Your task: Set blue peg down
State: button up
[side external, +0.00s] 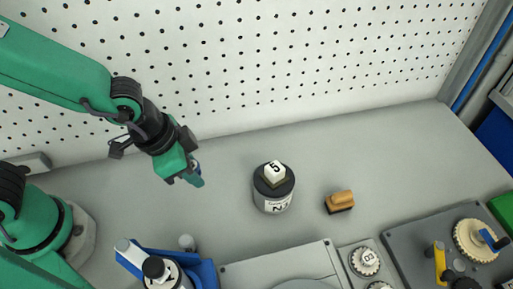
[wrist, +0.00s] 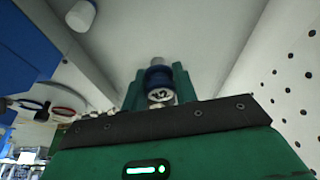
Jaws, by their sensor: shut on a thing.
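The blue peg (wrist: 158,76) is between the two green fingers of my gripper (wrist: 156,84) in the wrist view, with a pale end facing the camera. In the side view my gripper (side external: 188,177) is shut on it, above the grey bench at left of centre. Only a small blue part of the peg (side external: 197,167) shows there beside the fingers; the rest is hidden. I cannot tell the exact height of the peg above the bench.
A dark-lidded labelled canister (side external: 272,197) with a white block marked 5 on top stands right of my gripper. A brown brush-like block (side external: 340,200) lies farther right. A blue holder (side external: 205,273) and a gear panel (side external: 424,262) are at the front. Pegboard (side external: 300,60) stands behind.

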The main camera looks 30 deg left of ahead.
jog(key=shift+f, duration=0.2)
send_over(208, 204)
jog(key=shift+s+a+f, duration=0.15)
jog(key=shift+f, duration=0.8)
jog(key=shift+s+a+f, duration=0.1)
jog(key=shift+f, duration=0.9)
jog(key=shift+s+a+f, duration=0.15)
jog(key=shift+f, duration=0.8)
jog(key=shift+f, duration=0.1)
jog(key=shift+f, duration=1.95)
jog(key=shift+f, duration=0.15)
jog(key=o, duration=1)
